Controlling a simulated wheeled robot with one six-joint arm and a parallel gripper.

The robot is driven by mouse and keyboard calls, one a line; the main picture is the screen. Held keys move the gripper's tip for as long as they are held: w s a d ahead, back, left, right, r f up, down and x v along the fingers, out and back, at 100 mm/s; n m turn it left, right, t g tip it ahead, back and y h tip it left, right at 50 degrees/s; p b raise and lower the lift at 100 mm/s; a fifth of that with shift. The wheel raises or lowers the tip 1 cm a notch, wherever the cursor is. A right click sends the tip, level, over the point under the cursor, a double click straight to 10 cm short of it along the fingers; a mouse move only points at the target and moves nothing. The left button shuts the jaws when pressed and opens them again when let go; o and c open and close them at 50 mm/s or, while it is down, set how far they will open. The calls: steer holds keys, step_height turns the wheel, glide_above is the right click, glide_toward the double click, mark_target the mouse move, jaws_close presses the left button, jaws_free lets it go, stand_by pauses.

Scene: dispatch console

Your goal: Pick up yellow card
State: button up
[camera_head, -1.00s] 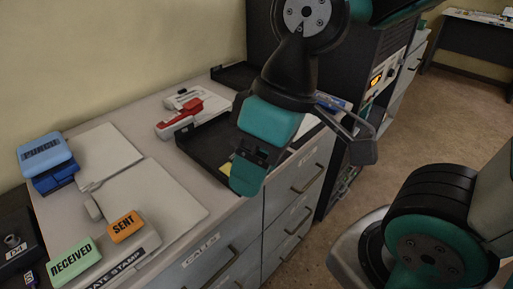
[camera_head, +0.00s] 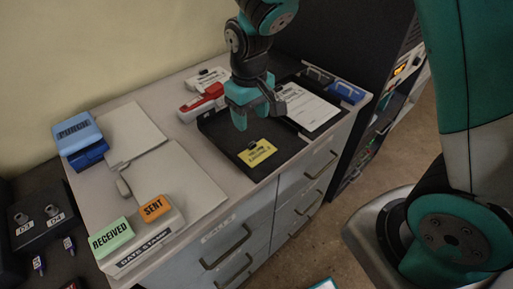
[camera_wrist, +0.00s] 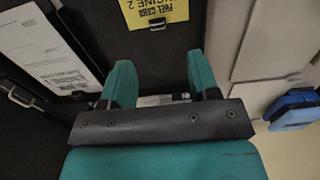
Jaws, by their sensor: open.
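The yellow card (camera_head: 257,152) lies in a black tray (camera_head: 213,137) on the counter, with a small dark clip at its upper edge. In the wrist view the yellow card (camera_wrist: 155,12) shows at the top, with printing that reads "FUEL CARD ENGINE 2" and a dark clip at its near edge. My gripper (camera_head: 256,116) is above the tray, beside the card and toward its far side. In the wrist view my gripper (camera_wrist: 162,80) is open, with nothing between its two teal fingers. The card is beyond the fingertips and apart from them.
A red and white stapler-like object (camera_head: 203,101) stands behind the tray. A blue punch (camera_head: 77,137), papers and a date stamp (camera_head: 140,243) are to the left. A dark cabinet stands at the right.

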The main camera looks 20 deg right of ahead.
mark_target(252, 142)
step_height(252, 142, down, 9)
steer(key=shift+w+d+r+p, duration=0.1)
steer(key=shift+w+d+p, duration=0.05)
steer(key=shift+p, duration=0.7)
jaws_close()
